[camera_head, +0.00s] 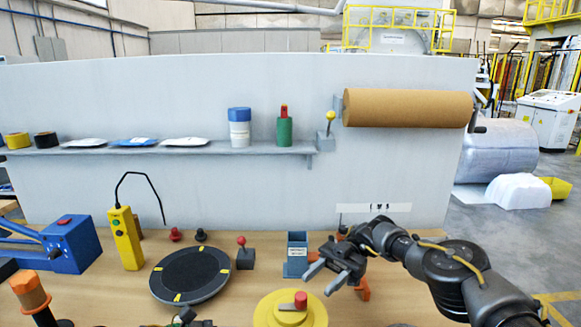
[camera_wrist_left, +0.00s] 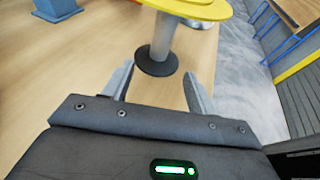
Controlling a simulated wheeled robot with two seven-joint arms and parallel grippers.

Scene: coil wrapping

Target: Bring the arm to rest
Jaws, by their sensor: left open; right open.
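My right gripper (camera_head: 317,281) is open and empty above the bench, between the blue box and the yellow round disc (camera_head: 272,312). Its arm comes in from the right. My left gripper (camera_wrist_left: 158,72) is open in the left wrist view, with nothing between its fingers. Beyond its tips, a grey post with a black base (camera_wrist_left: 158,62) stands on the wooden surface under a yellow disc (camera_wrist_left: 208,8). In the head view only a dark part at the bottom edge seems to belong to my left arm; its fingers cannot be made out.
A black turntable (camera_head: 190,274), a yellow pendant control (camera_head: 126,238), a small red-knobbed lever (camera_head: 244,255) and a blue box (camera_head: 297,256) stand on the bench (camera_head: 225,308). A brown paper roll (camera_head: 408,108) hangs on the grey panel behind, beside a shelf (camera_head: 190,150).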

